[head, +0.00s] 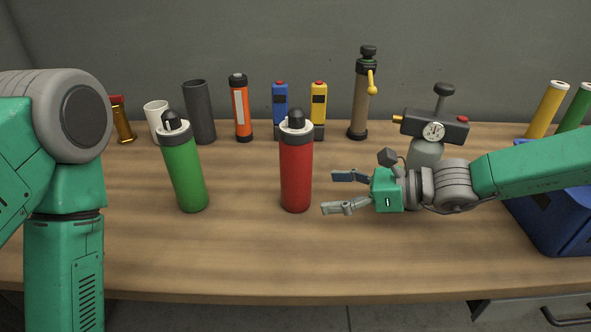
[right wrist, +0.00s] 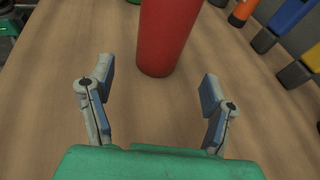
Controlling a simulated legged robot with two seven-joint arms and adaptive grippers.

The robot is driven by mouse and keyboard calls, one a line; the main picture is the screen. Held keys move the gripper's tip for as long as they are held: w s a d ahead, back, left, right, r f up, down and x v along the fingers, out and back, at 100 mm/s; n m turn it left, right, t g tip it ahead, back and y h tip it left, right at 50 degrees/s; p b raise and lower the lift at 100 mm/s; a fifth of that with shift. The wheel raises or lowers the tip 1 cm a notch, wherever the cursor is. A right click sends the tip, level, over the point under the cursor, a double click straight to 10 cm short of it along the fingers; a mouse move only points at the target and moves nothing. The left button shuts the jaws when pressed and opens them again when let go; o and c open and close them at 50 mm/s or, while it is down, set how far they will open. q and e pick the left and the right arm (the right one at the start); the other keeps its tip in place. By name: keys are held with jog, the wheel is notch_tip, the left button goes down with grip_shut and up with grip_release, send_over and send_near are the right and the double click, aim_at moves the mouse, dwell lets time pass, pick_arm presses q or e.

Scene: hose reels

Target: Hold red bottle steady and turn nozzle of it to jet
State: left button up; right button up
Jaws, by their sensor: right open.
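The red bottle (head: 296,176) stands upright near the middle of the table, with a white collar and a black nozzle (head: 296,120) on top. My right gripper (head: 336,192) is to the right of the bottle, open and empty, its fingers pointing at the bottle's lower body. In the right wrist view the red bottle (right wrist: 168,35) stands just beyond the two spread fingertips (right wrist: 155,80), apart from them; its top is out of that view. My left arm comes in at the left of the head view, but its gripper is not visible.
A green bottle (head: 184,172) stands to the left of the red one. Along the back are a dark cylinder (head: 199,112), an orange canister (head: 240,108), blue (head: 280,108) and yellow (head: 318,108) devices, and a brown pump (head: 360,98). A gauge device (head: 434,131) stands behind my right arm. The front table is clear.

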aim_at(307, 193)
jog(key=b+x, duration=0.3)
jog(key=x, duration=0.3)
jog(key=shift+f, duration=0.2)
jog(key=shift+w+a+f+b, duration=0.1)
jog(key=shift+w+a+b, duration=0.2)
jog(key=shift+a, duration=0.3)
jog(key=shift+d, duration=0.25)
